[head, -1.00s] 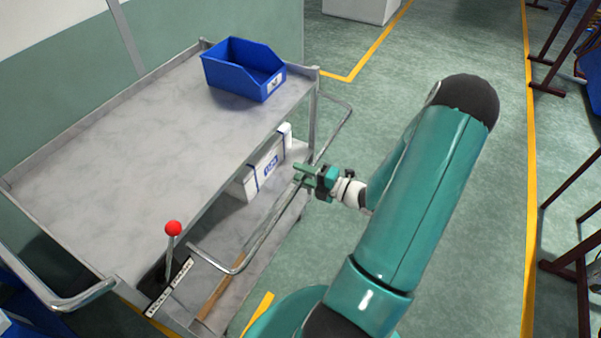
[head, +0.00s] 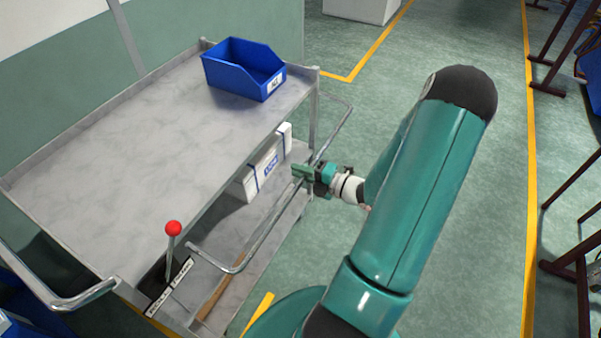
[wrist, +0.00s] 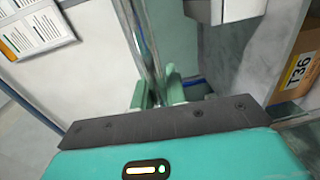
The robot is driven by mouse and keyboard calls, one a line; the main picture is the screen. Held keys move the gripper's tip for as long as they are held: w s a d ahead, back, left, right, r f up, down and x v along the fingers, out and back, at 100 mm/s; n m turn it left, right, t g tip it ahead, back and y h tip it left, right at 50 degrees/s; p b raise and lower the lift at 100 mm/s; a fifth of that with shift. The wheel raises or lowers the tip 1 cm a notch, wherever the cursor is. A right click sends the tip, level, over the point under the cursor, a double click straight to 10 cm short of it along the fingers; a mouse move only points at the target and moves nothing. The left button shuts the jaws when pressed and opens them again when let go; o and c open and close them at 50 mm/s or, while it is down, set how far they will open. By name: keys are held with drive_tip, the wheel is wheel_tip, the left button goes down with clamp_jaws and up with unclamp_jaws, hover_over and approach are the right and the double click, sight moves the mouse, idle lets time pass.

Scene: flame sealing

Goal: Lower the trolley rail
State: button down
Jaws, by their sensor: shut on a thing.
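The trolley rail (head: 268,228) is a bent metal tube along the right long side of the grey trolley (head: 110,130). It stands out from the side, below the level of the top shelf. My gripper (head: 303,172) is shut on the rail near the middle of its long straight part. In the wrist view the rail (wrist: 145,45) runs up and away between the green fingers of my gripper (wrist: 157,95). The fingers hide the part of the rail they hold.
A blue bin (head: 240,70) stands on the top shelf. A white box (head: 262,170) lies on the lower shelf. A red-knobbed lever (head: 173,230) rises at the near end. The floor (head: 470,220) to the right is clear up to dark red racks (head: 565,262).

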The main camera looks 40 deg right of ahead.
drive_tip(key=shift+r+g+h, duration=0.3)
drive_tip(key=shift+r+g, duration=0.7)
drive_tip(key=shift+r, duration=0.9)
drive_tip(key=c, duration=1.4)
unclamp_jaws()
drive_tip(key=shift+s, duration=0.1)
drive_tip(key=v, duration=1.3)
drive_tip(key=shift+s, duration=0.3)
